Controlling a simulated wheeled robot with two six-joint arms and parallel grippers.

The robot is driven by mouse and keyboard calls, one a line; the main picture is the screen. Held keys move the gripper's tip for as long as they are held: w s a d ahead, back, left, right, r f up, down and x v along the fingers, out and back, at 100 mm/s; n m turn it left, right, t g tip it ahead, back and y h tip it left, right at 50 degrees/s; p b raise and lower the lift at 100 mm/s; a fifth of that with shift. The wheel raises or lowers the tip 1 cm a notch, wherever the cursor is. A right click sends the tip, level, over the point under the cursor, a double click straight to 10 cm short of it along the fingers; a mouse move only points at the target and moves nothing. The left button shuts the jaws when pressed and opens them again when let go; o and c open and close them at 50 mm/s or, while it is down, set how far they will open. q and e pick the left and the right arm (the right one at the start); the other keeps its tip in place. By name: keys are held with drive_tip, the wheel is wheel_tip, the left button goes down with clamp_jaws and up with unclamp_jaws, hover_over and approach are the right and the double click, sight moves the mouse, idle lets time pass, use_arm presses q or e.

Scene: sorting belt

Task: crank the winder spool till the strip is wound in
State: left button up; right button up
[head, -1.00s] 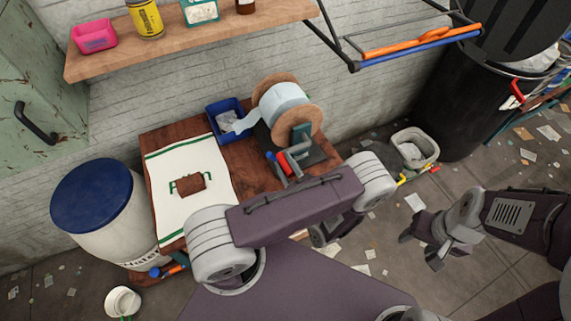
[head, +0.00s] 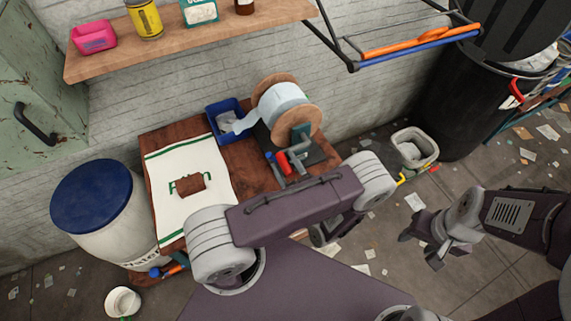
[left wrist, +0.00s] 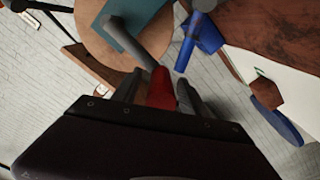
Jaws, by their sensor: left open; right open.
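The winder spool (head: 285,103), with wooden flanges and a pale strip (head: 245,122) wound on it, stands on the brown table (head: 255,178). The strip's loose end runs left into a blue bin (head: 213,129). The crank has a grey arm and a red handle (head: 282,163) on the near side. The red handle (left wrist: 161,88) also shows in the left wrist view, between the fingers of my left gripper (left wrist: 160,92). That gripper is open around it; contact is unclear. My right gripper (head: 422,240) is open and empty, away to the right.
A white towel (head: 205,215) with a brown block (head: 190,184) lies left on the table. A white barrel (head: 100,230) stands left. A shelf (head: 200,50) and a rail (head: 420,50) overhang behind. A small bin (head: 432,150) stands on the littered floor.

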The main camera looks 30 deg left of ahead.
use_arm(q)
drive_tip(key=v, duration=0.9)
